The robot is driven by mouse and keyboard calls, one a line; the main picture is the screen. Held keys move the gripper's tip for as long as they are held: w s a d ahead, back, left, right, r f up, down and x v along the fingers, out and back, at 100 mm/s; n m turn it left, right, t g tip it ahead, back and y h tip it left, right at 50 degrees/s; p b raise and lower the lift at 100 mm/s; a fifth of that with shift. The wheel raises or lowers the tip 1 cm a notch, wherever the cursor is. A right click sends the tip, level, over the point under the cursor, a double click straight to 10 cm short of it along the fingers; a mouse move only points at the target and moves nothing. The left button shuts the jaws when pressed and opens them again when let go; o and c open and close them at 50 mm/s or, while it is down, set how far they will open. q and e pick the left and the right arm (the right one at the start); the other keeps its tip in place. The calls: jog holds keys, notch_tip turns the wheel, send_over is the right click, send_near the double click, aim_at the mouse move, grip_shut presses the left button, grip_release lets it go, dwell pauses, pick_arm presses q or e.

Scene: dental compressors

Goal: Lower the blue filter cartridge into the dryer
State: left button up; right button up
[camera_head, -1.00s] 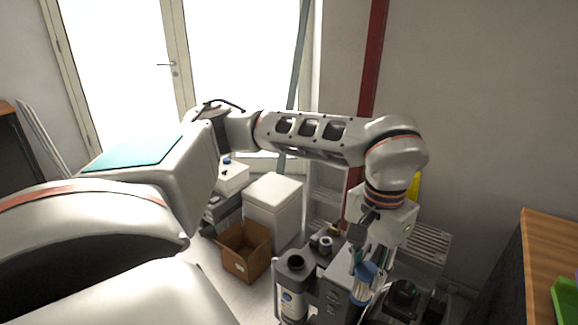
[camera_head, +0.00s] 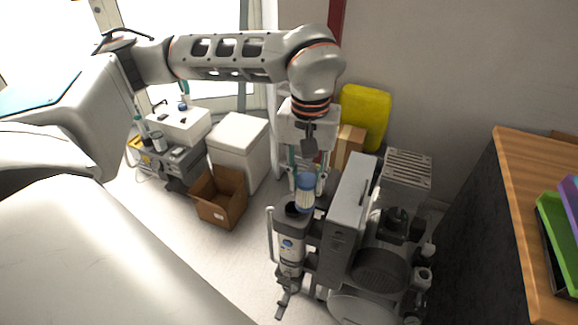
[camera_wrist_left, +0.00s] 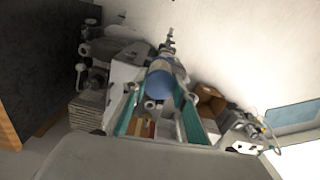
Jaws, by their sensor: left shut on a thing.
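The blue filter cartridge (camera_head: 306,182) has a blue upper part and a paler lower part. It hangs roughly upright in my left gripper (camera_head: 307,178), which is shut on it. The dryer (camera_head: 290,250) is an upright grey-and-white canister with a dark open top. The cartridge's lower end is at or just over that top, slightly right of its middle; I cannot tell whether it has entered. In the left wrist view the cartridge (camera_wrist_left: 161,82) lies between the teal fingers (camera_wrist_left: 158,112) and hides much of the dryer. My right gripper is not in view.
A tall grey cabinet (camera_head: 348,222) stands close to the right of the dryer, with the compressor (camera_head: 380,268) beyond it. An open cardboard box (camera_head: 222,200) and a white bin (camera_head: 239,150) stand to the left. A wooden-topped bench (camera_head: 535,200) is at the right.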

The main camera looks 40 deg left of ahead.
pick_arm(q)
jog(key=n, duration=0.2)
jog(key=w+a+n+p, duration=0.1)
jog(key=n, duration=0.1)
jog(key=a+f+n, duration=0.1)
jog(key=n, duration=0.2)
jog(key=shift+w, duration=0.4)
pick_arm(e)
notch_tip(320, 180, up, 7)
jog(key=p, duration=0.4)
pick_arm(q)
jog(key=w+a+f+n+b, duration=0.2)
jog(key=f+n, duration=0.4)
jog(key=n, duration=0.5)
jog(key=w+a+f+n+b, duration=0.2)
jog(key=f+n, duration=0.3)
jog(key=n, duration=0.7)
jog(key=shift+w+a+f, duration=0.35)
jog(key=shift+a+f, duration=0.05)
jog(key=shift+a, duration=0.3)
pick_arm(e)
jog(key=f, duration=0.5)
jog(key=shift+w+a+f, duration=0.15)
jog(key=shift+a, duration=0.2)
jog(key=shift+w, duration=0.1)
pick_arm(q)
jog(key=shift+f, duration=0.15)
